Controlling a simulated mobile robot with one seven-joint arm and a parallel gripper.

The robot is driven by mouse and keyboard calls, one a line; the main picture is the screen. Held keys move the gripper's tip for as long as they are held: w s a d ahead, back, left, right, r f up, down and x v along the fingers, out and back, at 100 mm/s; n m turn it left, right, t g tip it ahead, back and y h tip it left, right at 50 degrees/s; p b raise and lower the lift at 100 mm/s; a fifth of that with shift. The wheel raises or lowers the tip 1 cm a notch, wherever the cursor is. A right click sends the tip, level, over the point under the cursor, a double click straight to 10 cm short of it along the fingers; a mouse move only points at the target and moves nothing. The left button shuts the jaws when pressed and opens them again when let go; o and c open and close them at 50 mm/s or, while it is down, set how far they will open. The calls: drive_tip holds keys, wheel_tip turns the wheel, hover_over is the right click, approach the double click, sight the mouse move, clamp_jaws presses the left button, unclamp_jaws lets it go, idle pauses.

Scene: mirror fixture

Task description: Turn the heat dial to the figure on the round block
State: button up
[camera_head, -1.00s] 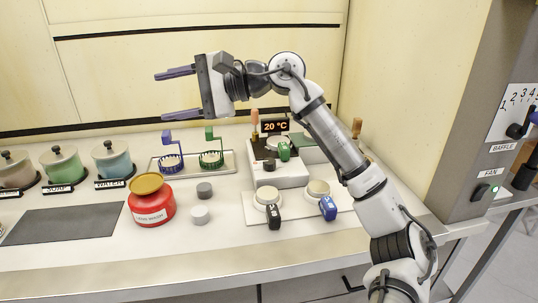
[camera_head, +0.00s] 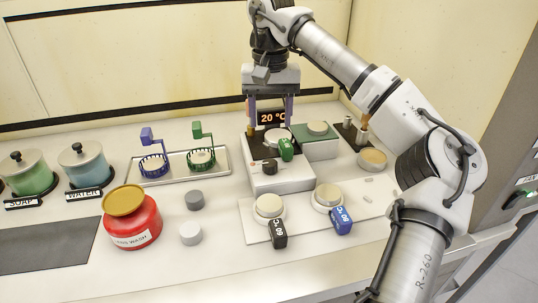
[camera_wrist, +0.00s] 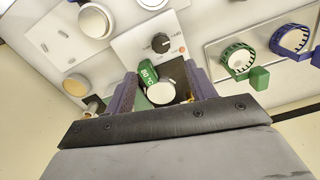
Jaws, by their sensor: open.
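The heat dial (camera_head: 270,167) is a small black knob on the front of the white heater (camera_head: 285,183); it also shows in the wrist view (camera_wrist: 160,42). A display behind it reads 20 °C. A pale-topped round block (camera_head: 277,135) with a green tag (camera_head: 286,149) sits on the heater; in the wrist view the tag (camera_wrist: 148,75) seems to read 80 °C. My gripper (camera_head: 270,128) points down above the heater, jaws apart and empty. In the wrist view its purple fingers (camera_wrist: 161,90) stand on either side of the block; contact cannot be told.
Two more round blocks, with a black tag (camera_head: 278,235) and a blue tag (camera_head: 340,221), stand on a plate in front. A red jar (camera_head: 132,220) and grey knobs (camera_head: 190,233) are left. Green and blue baskets (camera_head: 153,166) stand on a tray.

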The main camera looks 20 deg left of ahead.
sight(270, 162)
wheel_tip(270, 162, down, 12)
drive_tip(key=shift+a+r+p, duration=0.1)
drive_tip(key=shift+p, duration=0.6)
drive_tip(key=shift+c, duration=0.3)
drive_tip(key=c, duration=0.9)
